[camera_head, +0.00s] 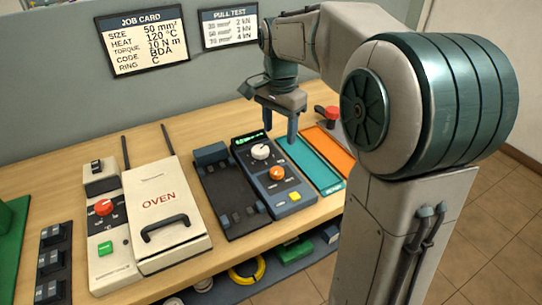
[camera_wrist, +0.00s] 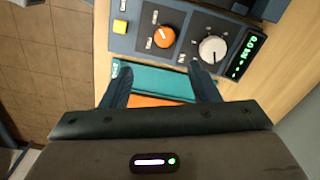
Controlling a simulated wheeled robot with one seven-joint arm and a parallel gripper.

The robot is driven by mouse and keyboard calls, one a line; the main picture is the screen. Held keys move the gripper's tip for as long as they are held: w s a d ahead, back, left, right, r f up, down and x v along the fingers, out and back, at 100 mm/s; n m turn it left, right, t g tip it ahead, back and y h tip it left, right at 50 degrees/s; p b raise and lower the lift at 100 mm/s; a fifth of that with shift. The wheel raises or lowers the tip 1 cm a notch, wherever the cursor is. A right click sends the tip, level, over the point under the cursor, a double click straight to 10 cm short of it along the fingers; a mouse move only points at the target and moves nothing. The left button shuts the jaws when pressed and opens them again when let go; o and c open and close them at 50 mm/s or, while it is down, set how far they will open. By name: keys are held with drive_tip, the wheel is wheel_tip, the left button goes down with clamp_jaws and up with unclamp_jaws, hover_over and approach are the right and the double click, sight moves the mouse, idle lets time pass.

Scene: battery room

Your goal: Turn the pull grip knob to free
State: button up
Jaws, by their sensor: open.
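A dark test box (camera_head: 278,205) with a green-lit display carries a white knob (camera_head: 260,151) and an orange knob (camera_head: 276,174). In the wrist view the white knob (camera_wrist: 212,49) and orange knob (camera_wrist: 163,37) show above the fingertips. A red knob (camera_head: 332,113) stands farther right, partly behind my arm. Knob labels are too small to read, so I cannot tell which knob is the pull grip. My gripper (camera_head: 280,125) is open and empty, above the bench near the box's far right side. In the wrist view my gripper (camera_wrist: 160,80) has its fingers spread over the teal tray.
A teal tray (camera_head: 312,165) and an orange tray (camera_head: 332,150) lie right of the box. A dark block unit (camera_head: 224,190), the oven (camera_head: 160,205) and its control box with a red dial (camera_head: 103,207) stand left. A job card (camera_head: 143,38) hangs behind.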

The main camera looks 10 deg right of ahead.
sight(278, 170)
drive_tip(key=shift+m, duration=0.4)
drive_tip(key=f, duration=0.9)
drive_tip(key=w+f, duration=0.1)
drive_tip(key=f, duration=0.3)
drive_tip(key=shift+w+d+f+b, duration=0.1)
drive_tip(key=shift+f+b, duration=0.3)
drive_tip(key=c, duration=1)
